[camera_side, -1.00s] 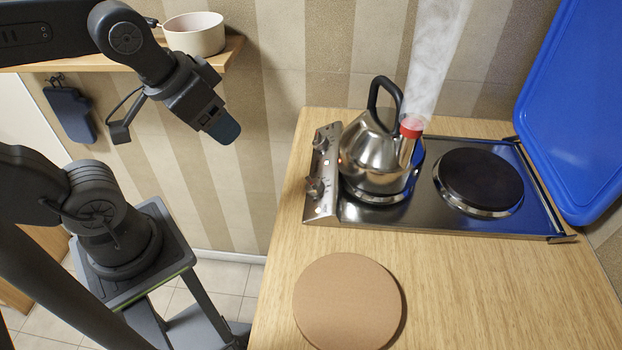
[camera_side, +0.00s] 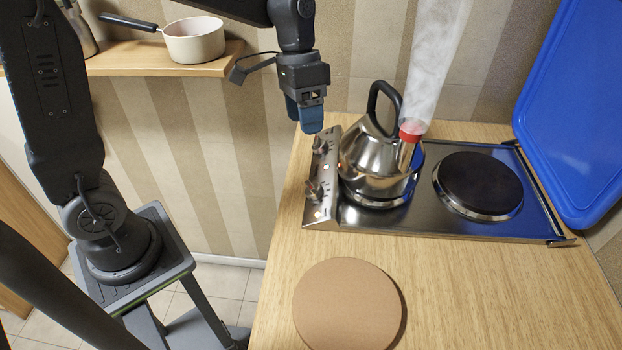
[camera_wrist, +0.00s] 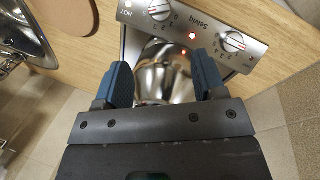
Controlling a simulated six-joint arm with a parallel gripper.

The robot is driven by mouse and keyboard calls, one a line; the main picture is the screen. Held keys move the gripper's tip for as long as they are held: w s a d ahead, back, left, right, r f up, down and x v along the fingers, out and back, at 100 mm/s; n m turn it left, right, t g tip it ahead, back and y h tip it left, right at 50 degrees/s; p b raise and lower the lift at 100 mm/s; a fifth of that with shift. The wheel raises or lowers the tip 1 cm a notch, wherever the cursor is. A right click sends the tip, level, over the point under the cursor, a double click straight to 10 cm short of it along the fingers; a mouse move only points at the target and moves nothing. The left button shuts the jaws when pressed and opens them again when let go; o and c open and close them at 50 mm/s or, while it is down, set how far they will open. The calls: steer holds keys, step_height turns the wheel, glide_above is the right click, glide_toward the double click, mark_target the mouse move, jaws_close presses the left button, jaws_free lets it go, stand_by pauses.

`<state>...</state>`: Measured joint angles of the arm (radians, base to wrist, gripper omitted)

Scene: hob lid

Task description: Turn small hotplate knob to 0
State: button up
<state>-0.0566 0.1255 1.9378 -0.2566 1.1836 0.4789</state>
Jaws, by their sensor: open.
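The steel control panel (camera_side: 322,180) along the hob's left edge carries two knobs: a far knob (camera_side: 320,145) and a near knob (camera_side: 312,190). In the wrist view, one knob (camera_wrist: 233,41) is right of centre and the other (camera_wrist: 160,8) is at the top. I cannot read their settings or tell which serves the small hotplate. My gripper (camera_side: 303,118) points down just above the far end of the panel. It is open and empty, with both blue fingers apart in the wrist view (camera_wrist: 163,80).
A steel kettle (camera_side: 375,160) with a red spout tip steams on the left hotplate. The right hotplate (camera_side: 478,183) is bare. A blue lid (camera_side: 575,110) stands at the right. A round brown board (camera_side: 347,303) lies in front. A white pan (camera_side: 195,40) sits on the shelf.

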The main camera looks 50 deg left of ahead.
mark_target(313, 191)
steer(key=x, duration=1.3)
steer(key=shift+d+f, duration=0.1)
steer(key=shift+f, duration=0.1)
steer(key=c, duration=0.9)
